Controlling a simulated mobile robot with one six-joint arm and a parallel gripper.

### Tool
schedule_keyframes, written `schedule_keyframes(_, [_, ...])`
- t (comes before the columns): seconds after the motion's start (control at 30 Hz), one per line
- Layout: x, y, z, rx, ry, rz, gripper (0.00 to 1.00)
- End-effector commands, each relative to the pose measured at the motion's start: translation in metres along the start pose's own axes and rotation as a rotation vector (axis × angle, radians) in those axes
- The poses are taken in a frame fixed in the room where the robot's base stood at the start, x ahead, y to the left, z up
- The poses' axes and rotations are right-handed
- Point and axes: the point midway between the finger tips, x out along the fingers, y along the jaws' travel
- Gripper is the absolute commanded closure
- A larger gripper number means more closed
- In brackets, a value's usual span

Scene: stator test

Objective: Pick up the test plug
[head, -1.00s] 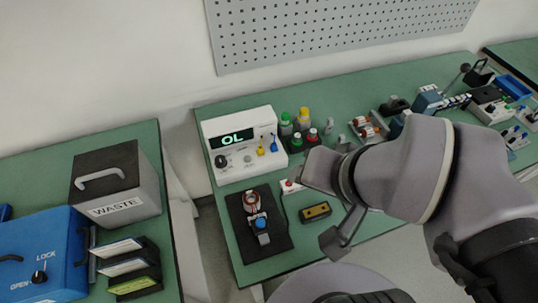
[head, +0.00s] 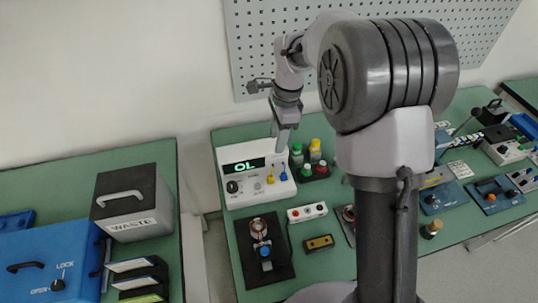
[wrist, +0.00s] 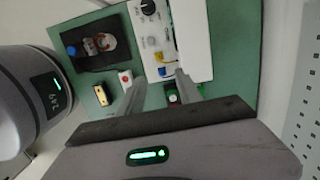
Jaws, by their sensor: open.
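The white meter (head: 243,196) reads OL and stands at the back left of the middle bench. A yellow plug (head: 270,180) and a blue plug (head: 284,176) stick out of its front at the right; I cannot tell which is the test plug. My gripper (head: 282,148) is open and points down above the right end of the meter, apart from both plugs. It holds nothing in the wrist view (wrist: 160,82).
Capped green and yellow bottles (head: 315,151) stand right of the meter. A black plate (head: 265,250) with a motor part, a white switch box (head: 307,212) and a yellow block (head: 319,243) lie in front. A waste bin (head: 132,202) stands left, across a gap. The pegboard (head: 260,40) is behind.

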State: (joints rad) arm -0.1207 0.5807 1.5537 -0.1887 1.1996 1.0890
Motion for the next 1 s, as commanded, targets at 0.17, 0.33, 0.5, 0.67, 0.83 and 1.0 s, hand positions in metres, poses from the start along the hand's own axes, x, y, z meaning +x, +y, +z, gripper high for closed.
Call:
schedule_keyframes(0.17, [0.057,0.001,-0.001,0.000,0.000,0.005,0.58])
schedule_keyframes(0.33, [0.102,0.001,-0.001,0.000,-0.001,0.003,0.58])
schedule_keyframes(0.5, [0.119,0.001,-0.001,-0.001,0.000,0.002,0.58])
schedule_keyframes(0.67, [0.143,0.003,-0.003,-0.001,-0.001,0.001,0.58])
schedule_keyframes(0.83, [0.171,0.004,-0.003,-0.001,0.000,0.001,0.58])
schedule_keyframes(1.0, [0.169,0.004,-0.003,-0.001,0.000,-0.001,0.58])
